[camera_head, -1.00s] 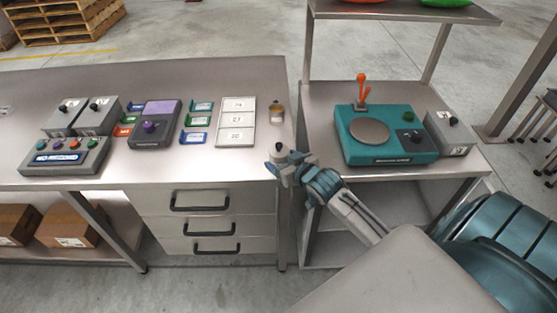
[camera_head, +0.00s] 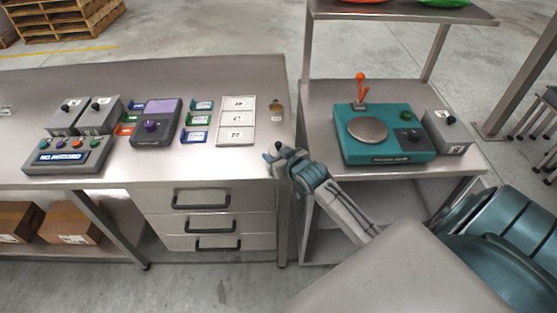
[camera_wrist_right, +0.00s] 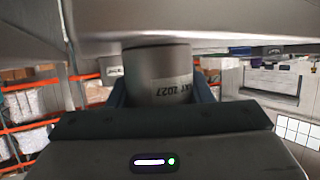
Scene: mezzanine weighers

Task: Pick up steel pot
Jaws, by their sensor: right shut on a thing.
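My right gripper (camera_head: 281,158) is at the front right corner of the long grey bench. In the right wrist view its two fingers stand on either side of a grey steel pot (camera_wrist_right: 158,72), shut on it. The pot is a short cylinder with a pale label with dark print, shown upside down. In the head view only a small dark top of the pot (camera_head: 278,146) shows above the gripper; the rest is hidden. I cannot tell whether it touches the bench. My left gripper is not in view.
A small amber jar (camera_head: 277,111) stands behind my right gripper. A white numbered panel (camera_head: 237,119), coloured trays and a purple-topped device (camera_head: 156,121) are on the bench (camera_head: 225,170). A teal weigher (camera_head: 391,148) stands on the right-hand table, past a narrow gap.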

